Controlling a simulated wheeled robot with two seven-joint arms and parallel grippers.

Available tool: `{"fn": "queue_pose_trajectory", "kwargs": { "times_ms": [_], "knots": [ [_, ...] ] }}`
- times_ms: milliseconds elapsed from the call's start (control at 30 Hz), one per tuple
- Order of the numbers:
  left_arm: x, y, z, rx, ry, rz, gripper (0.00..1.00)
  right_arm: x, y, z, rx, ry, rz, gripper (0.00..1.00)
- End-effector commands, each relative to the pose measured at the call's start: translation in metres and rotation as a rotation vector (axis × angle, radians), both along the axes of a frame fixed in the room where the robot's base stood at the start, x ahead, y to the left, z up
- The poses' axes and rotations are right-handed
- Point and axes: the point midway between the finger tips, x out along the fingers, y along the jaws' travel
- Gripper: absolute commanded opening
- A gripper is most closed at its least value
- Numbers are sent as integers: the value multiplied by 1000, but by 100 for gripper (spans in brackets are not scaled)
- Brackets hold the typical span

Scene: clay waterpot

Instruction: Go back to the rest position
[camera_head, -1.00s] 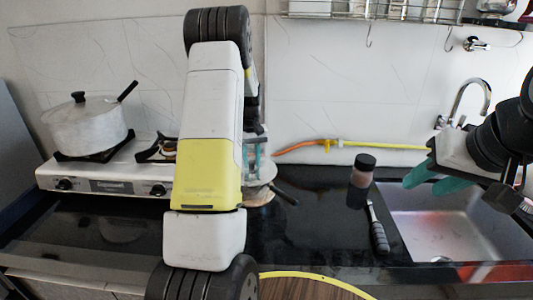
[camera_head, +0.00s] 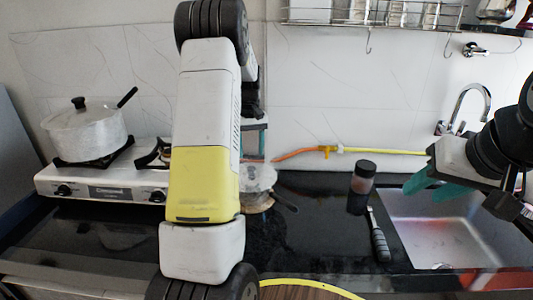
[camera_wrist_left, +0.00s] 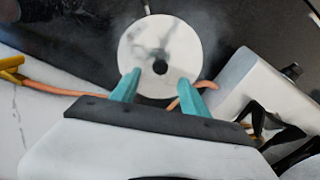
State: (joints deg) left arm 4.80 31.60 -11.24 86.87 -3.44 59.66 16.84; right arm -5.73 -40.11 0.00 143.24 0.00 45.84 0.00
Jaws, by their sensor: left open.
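My left arm (camera_head: 205,130) rises through the middle of the head view and hides much of what is behind it. Its gripper (camera_head: 253,143) shows there only as teal fingers partly behind the arm. In the left wrist view my left gripper (camera_wrist_left: 160,80) is open, with nothing between its teal fingers. A pale round lid-like top with a dark centre (camera_wrist_left: 182,45) is beyond the fingertips, apart from them. In the head view the pale pot (camera_head: 262,178) is below the left fingers, partly hidden, with a dark handle at its right. My right gripper (camera_head: 428,190) is open and empty at the sink's left edge.
A large pot (camera_head: 85,132) sits on the white stove (camera_head: 100,180) at left. A dark-lidded jar (camera_head: 362,178) and a black-handled tool (camera_head: 379,240) are beside the sink (camera_head: 430,235). A yellow and orange hose (camera_head: 375,150) lies along the wall.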

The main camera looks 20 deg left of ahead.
Motion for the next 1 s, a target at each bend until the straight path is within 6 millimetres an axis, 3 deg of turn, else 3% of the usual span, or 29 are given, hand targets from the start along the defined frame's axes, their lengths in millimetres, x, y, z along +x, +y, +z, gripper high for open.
{"fn": "queue_pose_trajectory", "kwargs": {
  "times_ms": [567,667,767,1000],
  "knots": [
    [-2,-2,9,-3,-6,-5,53,0,0,0,0,0,0,40],
    [-12,-11,29,-13,-37,-27,53,0,0,0,0,0,0,40],
    [-33,-28,62,-32,-92,-69,53,0,0,0,0,0,0,40],
    [-110,-79,133,-69,-249,-216,53,0,0,0,0,0,0,40]
  ]
}}
